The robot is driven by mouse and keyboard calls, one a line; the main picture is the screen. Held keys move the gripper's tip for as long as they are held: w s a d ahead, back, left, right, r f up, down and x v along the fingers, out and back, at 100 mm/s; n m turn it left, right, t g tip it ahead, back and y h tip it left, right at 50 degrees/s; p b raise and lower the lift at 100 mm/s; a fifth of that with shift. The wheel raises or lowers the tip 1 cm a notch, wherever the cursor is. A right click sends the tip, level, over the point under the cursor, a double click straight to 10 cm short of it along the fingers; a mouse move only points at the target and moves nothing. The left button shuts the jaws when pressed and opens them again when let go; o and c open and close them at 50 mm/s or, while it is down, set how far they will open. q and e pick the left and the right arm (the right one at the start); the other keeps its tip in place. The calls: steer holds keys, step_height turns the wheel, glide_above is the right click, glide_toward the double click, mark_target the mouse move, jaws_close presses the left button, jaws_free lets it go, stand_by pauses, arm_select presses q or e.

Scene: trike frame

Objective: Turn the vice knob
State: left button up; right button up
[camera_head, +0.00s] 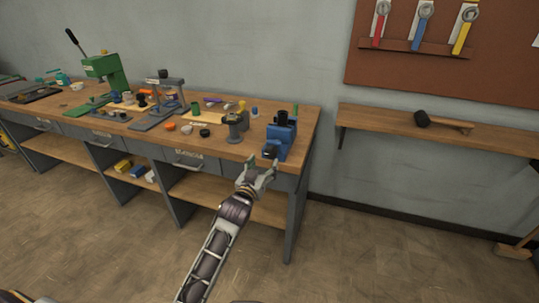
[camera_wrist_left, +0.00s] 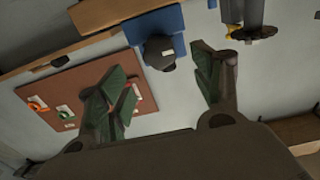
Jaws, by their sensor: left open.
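The blue vice (camera_head: 281,138) stands at the right front corner of the workbench (camera_head: 310,118). Its dark round knob (camera_head: 270,152) faces the front. My left gripper (camera_head: 262,167) is open and empty, just in front of and below the knob. In the left wrist view the dark knob (camera_wrist_left: 158,53) shows beyond and between the spread fingers of my left gripper (camera_wrist_left: 163,75), apart from both. The blue vice (camera_wrist_left: 152,24) is behind it there. My right gripper is in neither view.
A grey metal part (camera_head: 236,124) stands left of the vice.

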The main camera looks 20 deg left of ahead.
mark_target(270, 154)
arm_select(q)
steer(key=shift+w, duration=1.8)
steer(key=shift+w+d, duration=0.1)
steer(key=shift+w, duration=1.8)
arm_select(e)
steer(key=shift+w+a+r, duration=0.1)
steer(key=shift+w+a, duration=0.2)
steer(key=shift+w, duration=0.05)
arm_select(q)
steer(key=c, duration=1)
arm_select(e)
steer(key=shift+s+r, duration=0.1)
